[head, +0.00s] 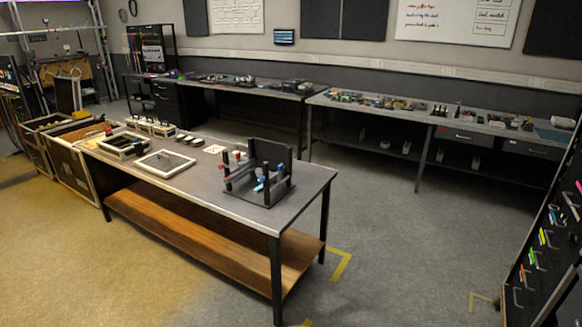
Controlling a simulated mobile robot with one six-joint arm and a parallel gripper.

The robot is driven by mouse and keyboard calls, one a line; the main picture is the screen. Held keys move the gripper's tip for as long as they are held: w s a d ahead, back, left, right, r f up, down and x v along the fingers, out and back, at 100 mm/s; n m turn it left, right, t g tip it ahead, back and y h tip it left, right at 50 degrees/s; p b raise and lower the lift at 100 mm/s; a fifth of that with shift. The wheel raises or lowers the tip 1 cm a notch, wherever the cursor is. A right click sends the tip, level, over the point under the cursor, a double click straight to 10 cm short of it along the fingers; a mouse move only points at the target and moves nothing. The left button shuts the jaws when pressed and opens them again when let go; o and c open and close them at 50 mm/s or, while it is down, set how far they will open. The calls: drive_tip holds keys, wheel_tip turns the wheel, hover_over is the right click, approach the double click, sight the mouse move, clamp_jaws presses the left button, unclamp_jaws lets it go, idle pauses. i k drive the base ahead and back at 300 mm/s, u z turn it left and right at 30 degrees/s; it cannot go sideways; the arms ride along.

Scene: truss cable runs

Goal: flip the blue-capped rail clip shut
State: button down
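A black rail fixture (274,157) with an upright back panel stands near the right end of the metal-topped workbench (210,188). Small blue parts (260,184) show at its front, low in the middle; the blue-capped rail clip appears to be among them. They are too small to tell whether the clip is open or shut. Red parts (227,170) show at the fixture's left side. My gripper is not in view.
A white-framed tray (165,163), another tray (124,146) and several small items lie on the bench's left half. Cases (75,160) stand at its left end. Open grey floor (400,250) lies right of the bench. A tool board (545,250) stands at far right.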

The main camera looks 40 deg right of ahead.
sight(279, 173)
drive_tip(key=i, duration=1)
drive_tip(key=z, duration=0.05)
